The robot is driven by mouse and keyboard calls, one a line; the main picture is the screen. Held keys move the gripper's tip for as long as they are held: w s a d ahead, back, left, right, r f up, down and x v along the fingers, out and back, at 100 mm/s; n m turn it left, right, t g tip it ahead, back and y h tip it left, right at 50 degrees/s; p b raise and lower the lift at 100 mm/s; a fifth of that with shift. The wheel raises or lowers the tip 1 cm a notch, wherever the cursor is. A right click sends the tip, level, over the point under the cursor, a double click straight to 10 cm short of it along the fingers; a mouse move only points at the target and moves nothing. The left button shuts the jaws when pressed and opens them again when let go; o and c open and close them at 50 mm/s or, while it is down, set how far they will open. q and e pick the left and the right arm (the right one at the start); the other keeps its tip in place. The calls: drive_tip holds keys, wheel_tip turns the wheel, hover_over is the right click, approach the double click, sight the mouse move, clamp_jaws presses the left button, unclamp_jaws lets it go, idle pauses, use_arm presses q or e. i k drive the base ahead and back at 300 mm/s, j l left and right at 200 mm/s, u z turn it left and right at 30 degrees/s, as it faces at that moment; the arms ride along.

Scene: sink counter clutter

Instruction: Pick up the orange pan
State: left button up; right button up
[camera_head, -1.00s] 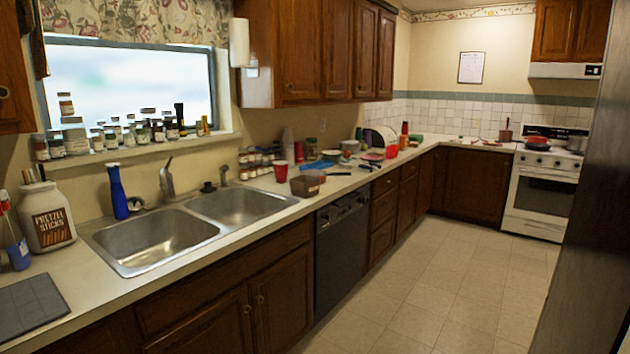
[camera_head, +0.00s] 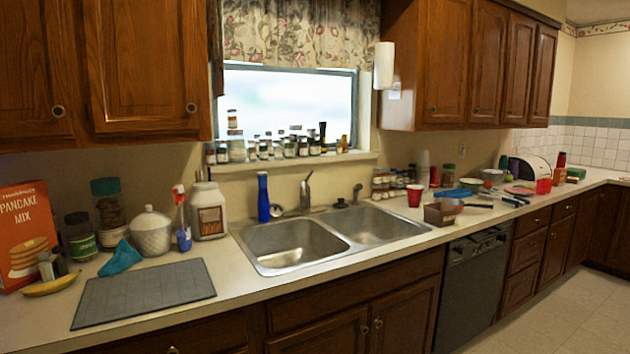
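I see no clearly orange pan in the current head view. A brown, box-like vessel (camera_head: 440,213) sits on the counter right of the sink, with a dark handle-like piece (camera_head: 478,205) at its right. I cannot tell whether this piece belongs to it or whether it is the pan. Neither of my grippers is in view.
The double sink (camera_head: 295,243) lies mid-counter. A red cup (camera_head: 414,195) and a blue bottle (camera_head: 263,197) stand near it. A grey mat (camera_head: 143,294), pancake box (camera_head: 25,235) and white jar (camera_head: 208,211) are at left. Free floor (camera_head: 570,315) shows at lower right.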

sight(454, 202)
drive_tip(key=i+j+z, duration=0.1)
drive_tip(key=i+z, duration=0.35)
drive_tip(key=i+j+z, duration=0.4)
drive_tip(key=i+l+z, duration=0.2)
drive_tip(key=i+z, duration=0.2)
drive_tip(key=i+l+z, duration=0.1)
drive_tip(key=i+z, duration=0.65)
drive_tip(key=i, duration=0.7)
drive_tip(key=i+l+u, duration=0.15)
drive_tip(key=i, duration=0.5)
drive_tip(key=i+l+u, duration=0.1)
drive_tip(key=i+u, duration=0.35)
drive_tip(key=i+l+u, duration=0.2)
drive_tip(key=u, duration=0.25)
drive_tip(key=i+l+u, duration=0.3)
drive_tip(key=u, duration=0.2)
drive_tip(key=i+l+u, duration=0.2)
drive_tip(key=l+u, duration=0.55)
drive_tip(key=l, duration=0.15)
drive_tip(key=i+l+u, duration=0.1)
drive_tip(key=l+u, duration=0.2)
drive_tip(key=l, duration=0.2)
